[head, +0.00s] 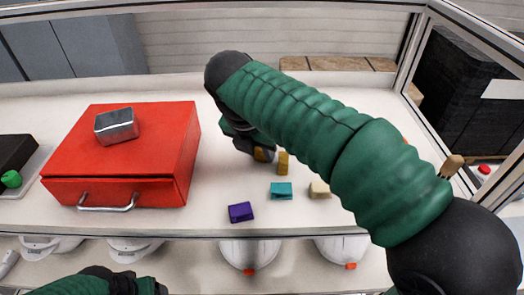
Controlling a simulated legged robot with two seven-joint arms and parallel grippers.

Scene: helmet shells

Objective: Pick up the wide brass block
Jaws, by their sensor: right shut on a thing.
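My right arm reaches across the table from the right, and its gripper (254,150) points down at the table. Its dark fingers are shut on a brass block (263,155), which looks like the wide one. The fingers and hand hide part of this block. I cannot tell whether it touches the table. A narrower brass block (283,163) stands just right of the gripper. Of my left arm, only green and black parts show at the bottom left edge; its fingers are out of the picture.
A teal block (281,191), a purple block (240,212) and a beige block (319,190) lie near the front edge. White helmet shells (250,253) sit on the shelf below.

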